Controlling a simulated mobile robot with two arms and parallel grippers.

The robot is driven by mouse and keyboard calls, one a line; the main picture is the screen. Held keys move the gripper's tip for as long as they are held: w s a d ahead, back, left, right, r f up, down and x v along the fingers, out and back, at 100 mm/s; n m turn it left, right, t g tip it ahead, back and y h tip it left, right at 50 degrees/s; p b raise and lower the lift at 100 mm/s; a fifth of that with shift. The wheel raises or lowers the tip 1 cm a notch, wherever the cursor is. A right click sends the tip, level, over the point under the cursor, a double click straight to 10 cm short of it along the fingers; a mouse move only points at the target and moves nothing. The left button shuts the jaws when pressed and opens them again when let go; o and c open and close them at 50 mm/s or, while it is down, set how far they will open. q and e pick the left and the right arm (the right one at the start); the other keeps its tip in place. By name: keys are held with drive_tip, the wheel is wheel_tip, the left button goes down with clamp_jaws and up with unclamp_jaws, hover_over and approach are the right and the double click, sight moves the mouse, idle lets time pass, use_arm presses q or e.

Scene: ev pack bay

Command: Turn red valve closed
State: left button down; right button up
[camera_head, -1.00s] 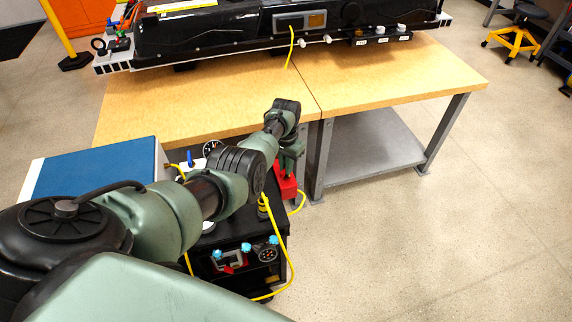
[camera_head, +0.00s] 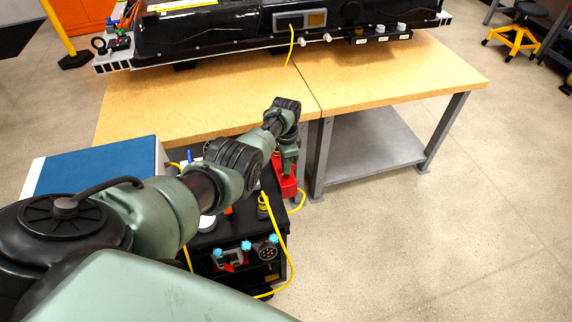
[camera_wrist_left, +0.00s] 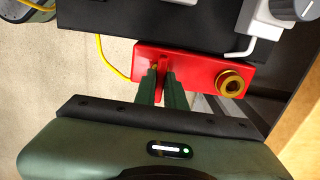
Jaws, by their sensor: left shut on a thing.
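The red valve block (camera_wrist_left: 200,68) is a red bar with a brass round fitting (camera_wrist_left: 231,83) at its right end in the left wrist view. It also shows in the head view (camera_head: 285,188) at the cart's far right corner, partly hidden by my arm. My left gripper (camera_wrist_left: 161,80) has its green fingers at the left half of the red block, shut on a thin red handle (camera_wrist_left: 162,66) between them. How far the handle is turned is hard to tell. My right gripper is not in view.
A black cart (camera_head: 238,235) with a yellow cable (camera_head: 291,262) and a blue-topped box (camera_head: 95,168) lies under and beside my arm. A wooden workbench (camera_head: 400,75) carrying a black battery pack (camera_head: 215,35) stands behind.

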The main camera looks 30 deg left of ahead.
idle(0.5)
use_arm(q)
drive_tip(key=c, duration=1.5)
unclamp_jaws()
drive_tip(key=shift+r+p, duration=0.3)
drive_tip(key=shift+r, duration=0.15)
wheel_tip(320, 180, up, 7)
drive_tip(key=shift+f+p, duration=0.1)
drive_tip(key=shift+p, duration=0.85)
